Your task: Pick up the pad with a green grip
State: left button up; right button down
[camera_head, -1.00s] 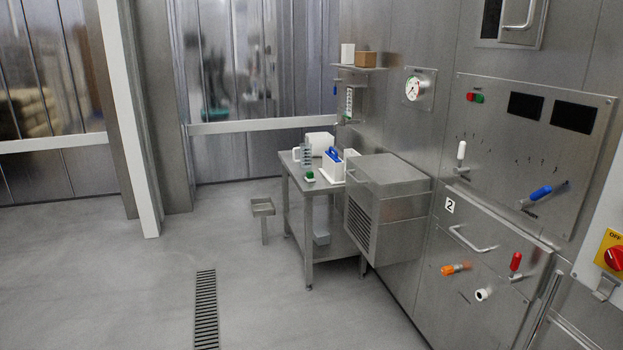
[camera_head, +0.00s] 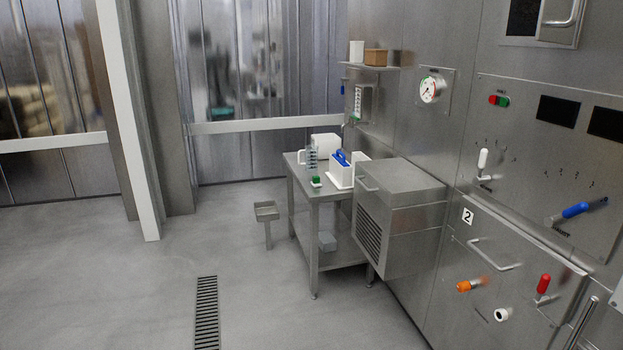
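A small pad with a green grip (camera_head: 316,181) lies on the steel side table (camera_head: 333,192), near its front left edge. The green part faces up and a white part shows beneath it. A white holder with a blue-handled item (camera_head: 341,171) stands just to its right. A clear and grey upright item (camera_head: 311,158) stands behind it. Neither of my grippers shows in the head view.
A steel cabinet with a vent (camera_head: 398,195) stands right of the table, by the wall panel with levers (camera_head: 545,165). A small tray on a post (camera_head: 266,211) stands left of the table. The floor (camera_head: 130,290) in front is open, with a drain grate (camera_head: 207,312).

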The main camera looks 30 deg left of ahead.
aim_at(315, 182)
jog(key=i+j, duration=0.4)
jog(key=i+j+u, duration=0.1)
jog(key=i+j, duration=0.3)
jog(key=i, duration=0.2)
jog(key=i+j+u, duration=0.1)
jog(key=i+j, duration=0.25)
jog(key=i, duration=0.15)
jog(key=i+j, duration=0.35)
jog(key=i, duration=0.15)
jog(key=i+j+u, duration=0.1)
jog(key=i+j, duration=0.2)
jog(key=i, duration=0.25)
